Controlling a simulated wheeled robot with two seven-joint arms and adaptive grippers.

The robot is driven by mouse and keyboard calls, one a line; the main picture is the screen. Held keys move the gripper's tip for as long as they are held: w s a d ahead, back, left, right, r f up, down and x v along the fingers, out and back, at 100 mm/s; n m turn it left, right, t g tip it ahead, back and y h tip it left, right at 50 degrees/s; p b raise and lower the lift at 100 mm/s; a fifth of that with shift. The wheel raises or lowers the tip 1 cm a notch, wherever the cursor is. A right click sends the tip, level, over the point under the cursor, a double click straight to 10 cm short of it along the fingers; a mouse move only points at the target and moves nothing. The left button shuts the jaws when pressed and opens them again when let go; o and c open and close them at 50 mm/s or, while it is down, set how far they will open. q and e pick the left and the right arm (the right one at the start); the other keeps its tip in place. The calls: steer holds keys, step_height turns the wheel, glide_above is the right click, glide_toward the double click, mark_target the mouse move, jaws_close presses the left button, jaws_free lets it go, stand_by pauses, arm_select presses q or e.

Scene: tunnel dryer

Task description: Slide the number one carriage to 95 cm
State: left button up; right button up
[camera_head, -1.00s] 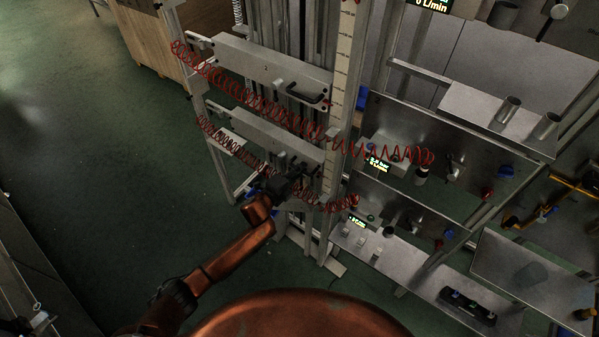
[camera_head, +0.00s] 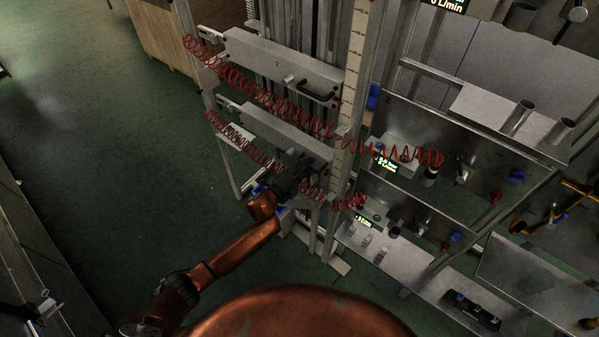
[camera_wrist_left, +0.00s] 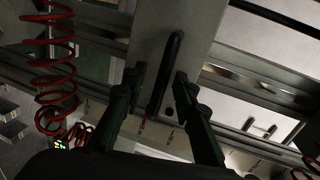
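Two grey carriages sit one above the other on a vertical frame. The upper carriage (camera_head: 290,66) carries a small mark and a black handle (camera_head: 318,93). The lower carriage (camera_head: 275,132) is partly hidden by my left gripper (camera_head: 300,188) at its lower right; I cannot read a number on it. In the left wrist view, a black bar handle (camera_wrist_left: 170,68) stands on a grey plate (camera_wrist_left: 203,28), between the fingers of my left gripper (camera_wrist_left: 158,82). The fingers are apart, with gaps on both sides of the handle. A pale scale (camera_head: 357,55) runs up the right post. My right gripper is not shown.
Red coiled hoses (camera_head: 262,92) hang across both carriages. Metal panels (camera_head: 480,150) with knobs and lit displays stand to the right. A wooden crate (camera_head: 160,40) stands at the back left. Green floor (camera_head: 120,160) is open at the left.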

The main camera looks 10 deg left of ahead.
arm_select(q)
steer(key=v, duration=1.1)
steer(key=shift+s+a, duration=0.15)
